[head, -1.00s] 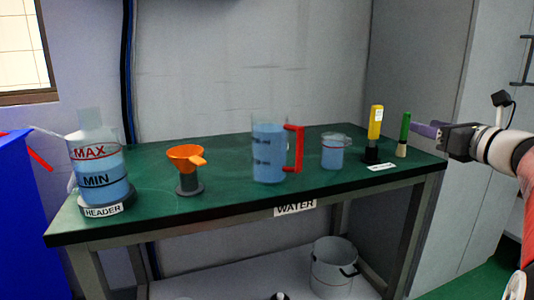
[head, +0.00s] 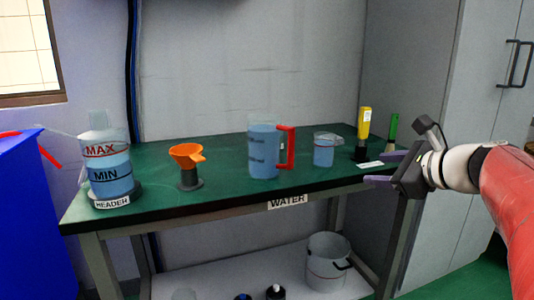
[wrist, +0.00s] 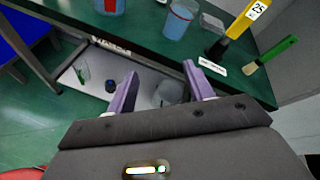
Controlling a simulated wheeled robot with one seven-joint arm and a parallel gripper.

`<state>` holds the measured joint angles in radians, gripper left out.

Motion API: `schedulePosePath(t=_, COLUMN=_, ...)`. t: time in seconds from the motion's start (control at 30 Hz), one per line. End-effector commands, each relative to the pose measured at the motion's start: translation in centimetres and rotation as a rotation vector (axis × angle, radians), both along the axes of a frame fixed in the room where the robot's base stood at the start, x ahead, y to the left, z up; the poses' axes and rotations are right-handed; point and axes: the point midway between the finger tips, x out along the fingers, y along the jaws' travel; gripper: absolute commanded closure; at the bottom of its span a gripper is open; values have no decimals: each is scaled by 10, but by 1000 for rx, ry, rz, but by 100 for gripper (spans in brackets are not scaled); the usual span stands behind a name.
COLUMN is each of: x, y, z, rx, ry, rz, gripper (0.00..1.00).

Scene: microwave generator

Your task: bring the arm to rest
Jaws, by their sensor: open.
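My gripper (head: 374,168) is at the right end of the green table in the head view, its purple fingers apart and nothing between them. In the wrist view my gripper (wrist: 158,82) is also open and empty. It is in front of the table's front edge. The lower shelf shows beyond the fingers. My arm comes in from the right edge of the head view.
A white bucket (head: 325,270) stands below.

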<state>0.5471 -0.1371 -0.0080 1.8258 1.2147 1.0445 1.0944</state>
Motion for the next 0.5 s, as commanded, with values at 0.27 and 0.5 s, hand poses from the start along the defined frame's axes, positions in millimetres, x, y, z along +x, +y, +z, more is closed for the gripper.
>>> schedulePosePath(t=0.27, x=-109, y=92, z=-72, rx=-809, ry=-11, rz=514, gripper=48)
schedulePosePath(t=0.5, x=-209, y=98, z=-137, rx=-1554, ry=-144, rz=1135, gripper=48)
